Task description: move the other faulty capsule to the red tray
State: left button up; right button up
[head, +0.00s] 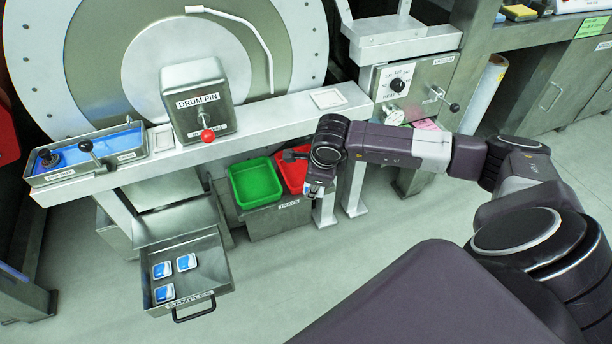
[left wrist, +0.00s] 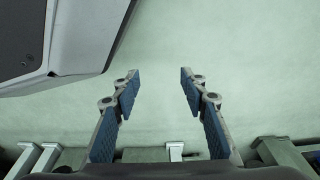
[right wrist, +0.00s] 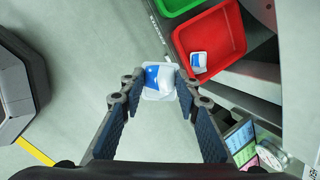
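My right gripper (right wrist: 158,84) is shut on a blue and white capsule (right wrist: 158,81), held between its fingertips. In the head view this gripper (head: 315,188) hangs just right of and in front of the red tray (head: 292,172), which the arm partly hides. In the right wrist view the red tray (right wrist: 220,32) lies above and right of the held capsule, with another blue and white capsule (right wrist: 199,63) inside it. My left gripper (left wrist: 160,75) is open and empty over bare floor; it is outside the head view.
A green tray (head: 255,183) stands left of the red one. An open drawer (head: 215,265) at lower left holds three blue and white capsules (head: 186,262). Above are the drum pin housing (head: 195,90) with a red knob and a blue-filled box (head: 90,155). Floor in front is clear.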

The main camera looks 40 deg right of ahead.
jog(key=shift+w+f, duration=0.2)
jog(key=shift+w, duration=0.15)
jog(key=w+d+f+b, duration=0.1)
jog(key=w+f+b, duration=0.1)
jog(key=w+b, duration=0.1)
jog(key=w+f+b, duration=0.2)
jog(key=w+b, duration=0.1)
jog(key=w, duration=0.1)
jog(key=w+d+f+b, duration=0.1)
jog(key=w+f+b, duration=0.1)
jog(key=w+b, duration=0.1)
jog(key=shift+w+d, duration=0.3)
jog(key=shift+w, duration=0.3)
pick_arm(q)
jog(key=w+r+t, duration=0.1)
jog(key=w+r, duration=0.2)
jog(key=r, duration=0.8)
jog(key=w+r+t, duration=0.1)
jog(key=w+r, duration=0.3)
jog(key=r, duration=0.7)
jog(key=shift+d+t, duration=0.3)
jog(key=shift+d, duration=0.1)
pick_arm(e)
jog(key=shift+w+d+f, duration=0.15)
jog(key=shift+w, duration=0.15)
pick_arm(q)
jog(key=shift+r, duration=0.1)
pick_arm(e)
jog(key=o, duration=0.7)
